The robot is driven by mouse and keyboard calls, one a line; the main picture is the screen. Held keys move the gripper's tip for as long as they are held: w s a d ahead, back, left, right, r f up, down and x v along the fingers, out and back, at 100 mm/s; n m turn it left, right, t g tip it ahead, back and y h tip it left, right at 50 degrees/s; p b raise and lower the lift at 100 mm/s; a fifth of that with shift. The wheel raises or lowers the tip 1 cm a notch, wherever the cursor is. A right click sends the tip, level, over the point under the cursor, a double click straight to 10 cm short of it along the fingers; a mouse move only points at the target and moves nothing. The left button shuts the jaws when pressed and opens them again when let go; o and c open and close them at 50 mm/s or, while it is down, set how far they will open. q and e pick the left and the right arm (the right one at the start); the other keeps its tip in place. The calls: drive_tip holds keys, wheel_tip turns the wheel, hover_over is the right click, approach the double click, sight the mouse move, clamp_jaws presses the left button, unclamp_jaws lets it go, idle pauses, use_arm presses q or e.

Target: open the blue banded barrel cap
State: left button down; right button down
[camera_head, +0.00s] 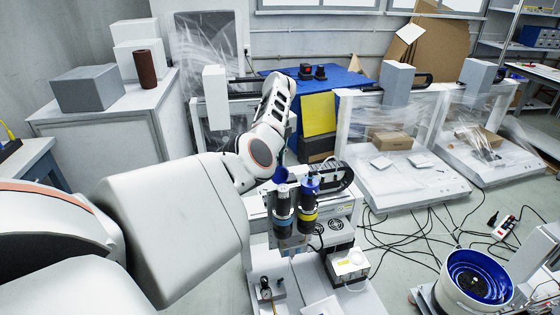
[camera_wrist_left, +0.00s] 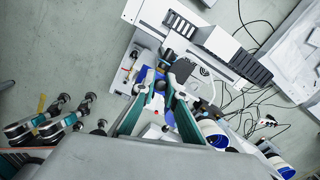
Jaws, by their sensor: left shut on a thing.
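The blue banded barrel (camera_head: 282,222) stands upright on the gantry screwdriver unit, a dark cylinder with a blue band. A second barrel (camera_head: 306,217) with a yellow band and a blue cap (camera_head: 310,184) stands close to its right. My left gripper (camera_head: 281,170) is at the top of the blue banded barrel and is shut on its blue cap (camera_head: 280,177), which is partly hidden. Whether the cap is seated or lifted cannot be told. In the left wrist view my left gripper's (camera_wrist_left: 161,92) green-edged fingers reach to blue parts at the unit. My right gripper is not in view.
A black cable chain (camera_head: 336,174) and a white box (camera_head: 349,263) sit beside the barrels. A blue-lined bowl (camera_head: 478,277) is at the lower right. Loose cables cross the floor. A white cabinet (camera_head: 110,127) stands at the left, with plastic-covered stations further right.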

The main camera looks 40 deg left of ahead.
use_arm(q)
drive_tip(key=shift+w+a, duration=0.15)
drive_tip(key=shift+a, duration=0.25)
drive_tip(key=c, duration=2)
unclamp_jaws()
drive_tip(key=shift+f, duration=0.15)
drive_tip(key=shift+c, duration=0.2)
drive_tip(key=shift+d, duration=0.1)
drive_tip(key=shift+r, duration=0.4)
wheel_tip(320, 180, up, 11)
drive_tip(key=shift+s+d+r, duration=0.15)
drive_tip(key=shift+s+d, duration=0.1)
drive_tip(key=shift+d, duration=0.1)
